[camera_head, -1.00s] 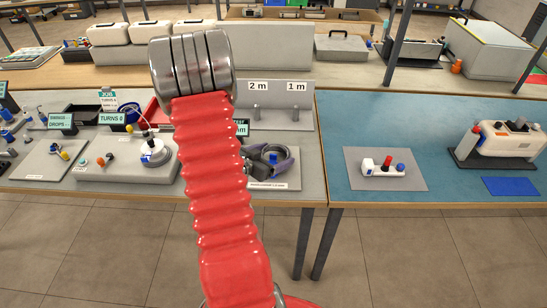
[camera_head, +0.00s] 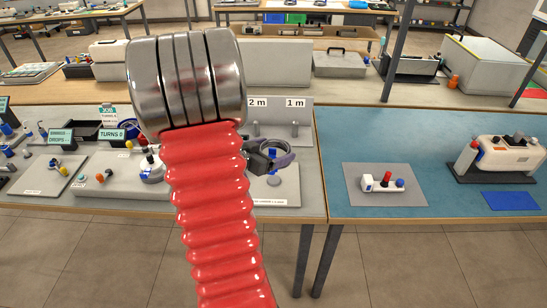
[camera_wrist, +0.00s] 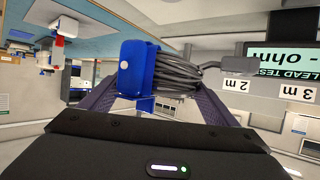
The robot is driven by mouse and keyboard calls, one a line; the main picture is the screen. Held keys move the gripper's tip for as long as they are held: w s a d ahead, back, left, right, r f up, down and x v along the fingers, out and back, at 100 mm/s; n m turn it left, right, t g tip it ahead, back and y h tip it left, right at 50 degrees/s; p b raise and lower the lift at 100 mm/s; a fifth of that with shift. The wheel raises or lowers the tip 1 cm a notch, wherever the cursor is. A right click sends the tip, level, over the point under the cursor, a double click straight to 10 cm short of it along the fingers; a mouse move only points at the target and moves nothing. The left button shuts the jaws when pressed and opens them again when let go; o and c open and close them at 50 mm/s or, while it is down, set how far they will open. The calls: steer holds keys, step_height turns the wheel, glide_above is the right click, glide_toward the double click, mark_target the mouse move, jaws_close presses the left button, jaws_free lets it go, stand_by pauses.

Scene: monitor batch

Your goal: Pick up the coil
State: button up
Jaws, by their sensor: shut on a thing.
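The coil (camera_wrist: 178,74) is a bundle of dark grey cable beside a blue block (camera_wrist: 138,65) in the wrist view, with a grey end piece (camera_wrist: 240,66) reaching to the right. My gripper (camera_wrist: 157,78) has its two dark purple fingers on either side of the coil and block, shut on them. In the head view my gripper (camera_head: 271,154) is small and partly hidden behind my red arm. It is above a light grey base (camera_head: 280,197) with a round pad. The coil's details are too small to tell there.
A grey panel (camera_head: 290,115) with pegs marked 2 m and 1 m stands behind my gripper. A blue mat area (camera_head: 335,145) to the right holds a small white device (camera_head: 383,183). Green-lettered displays and a grey stand crowd the left. A lead test display (camera_wrist: 285,62) shows upside down.

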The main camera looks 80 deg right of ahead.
steer(key=shift+r, duration=0.3)
steer(key=shift+w, duration=0.1)
stand_by(0.3)
